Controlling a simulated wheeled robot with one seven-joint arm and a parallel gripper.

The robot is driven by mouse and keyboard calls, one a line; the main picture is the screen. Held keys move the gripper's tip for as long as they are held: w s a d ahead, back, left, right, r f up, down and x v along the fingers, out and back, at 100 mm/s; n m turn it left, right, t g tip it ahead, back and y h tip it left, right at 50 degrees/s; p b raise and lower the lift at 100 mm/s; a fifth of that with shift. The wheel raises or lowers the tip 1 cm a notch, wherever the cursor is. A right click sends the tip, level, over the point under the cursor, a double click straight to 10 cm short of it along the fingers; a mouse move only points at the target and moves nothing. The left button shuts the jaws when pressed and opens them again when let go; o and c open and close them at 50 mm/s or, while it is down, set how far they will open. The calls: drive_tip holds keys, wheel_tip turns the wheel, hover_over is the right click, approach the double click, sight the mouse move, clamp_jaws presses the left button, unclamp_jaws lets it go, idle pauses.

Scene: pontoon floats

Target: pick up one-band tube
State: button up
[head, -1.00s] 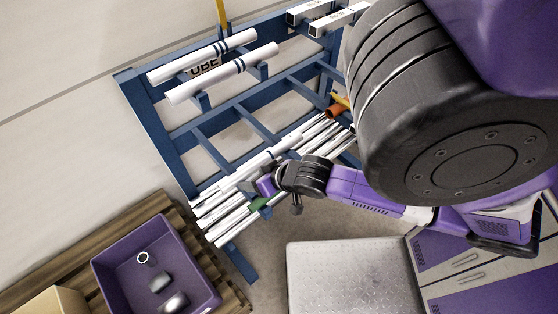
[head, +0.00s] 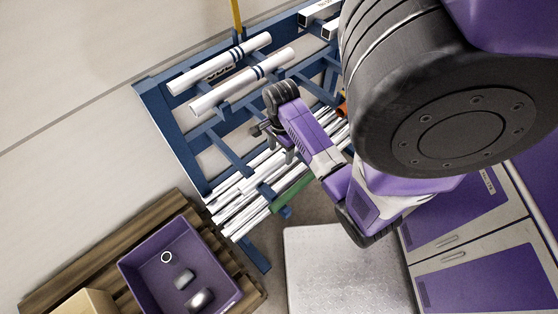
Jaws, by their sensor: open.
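No tube with exactly one band can be made out. Two white tubes lie side by side on the blue rack's upper arms: an upper tube (head: 205,71) and a lower tube (head: 222,95), each with more than one dark band. Several white tubes (head: 232,213) lie on the lower rack level; any bands there are too small or hidden. My gripper (head: 274,144) is open and empty, between the upper tubes and the lower bundle. Its dark fingers appear over the upper edge of the bundle; I cannot tell whether they touch it. My arm hides the bundle's right part.
The blue rack (head: 170,125) stands against the pale wall. A green length (head: 292,194) lies among the lower tubes. White square profiles (head: 318,13) sit at the upper right. A purple bin (head: 140,285) stands on a wooden pallet (head: 60,290). A metal plate (head: 345,270) lies at lower centre.

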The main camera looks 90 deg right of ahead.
sight(279, 159)
drive_tip(key=f, duration=0.5)
drive_tip(key=shift+w, duration=0.2)
drive_tip(key=shift+c, duration=0.4)
drive_tip(key=shift+r, duration=0.1)
clamp_jaws()
